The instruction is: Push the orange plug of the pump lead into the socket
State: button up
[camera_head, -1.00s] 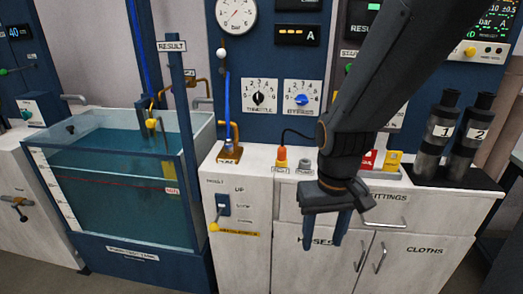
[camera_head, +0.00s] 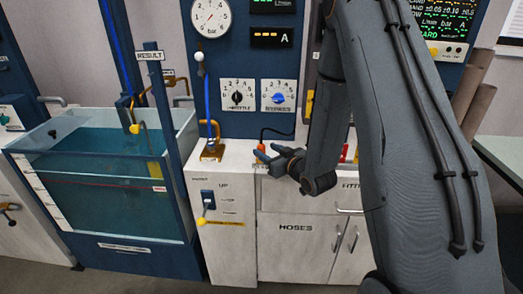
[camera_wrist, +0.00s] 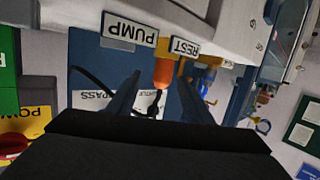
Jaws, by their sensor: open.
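The orange plug (camera_head: 261,151) stands at its rest place on the bench top, with a black lead (camera_head: 273,130) arching from it. In the wrist view the plug (camera_wrist: 163,73) shows between the tips of my gripper (camera_wrist: 160,79), with a gap at each side. My gripper (camera_head: 268,159) is open and reaches the plug from the right in the head view. The wrist view appears upside down and shows the PUMP label (camera_wrist: 128,30) beside the REST label (camera_wrist: 185,47). The pump socket itself is not clearly visible; my gripper and arm cover that area in the head view.
A water tank (camera_head: 100,150) stands to the left. An orange pipe fitting (camera_head: 213,150) and blue tube stand left of the plug. The dial panel (camera_head: 257,60) rises behind. My arm hides much of the right bench.

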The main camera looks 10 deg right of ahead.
jog(key=shift+s+a+f+t+y, duration=0.15)
jog(key=shift+s+t+y, duration=0.1)
jog(key=shift+t+y, duration=0.5)
jog(key=shift+w+a, duration=0.1)
jog(key=shift+w, duration=0.15)
jog(key=p+x, duration=0.1)
jog(key=x, duration=0.1)
jog(key=shift+w, duration=0.25)
jog(key=shift+p+x, duration=0.9)
jog(key=shift+x, duration=1.45)
jog(key=c, duration=1.1)
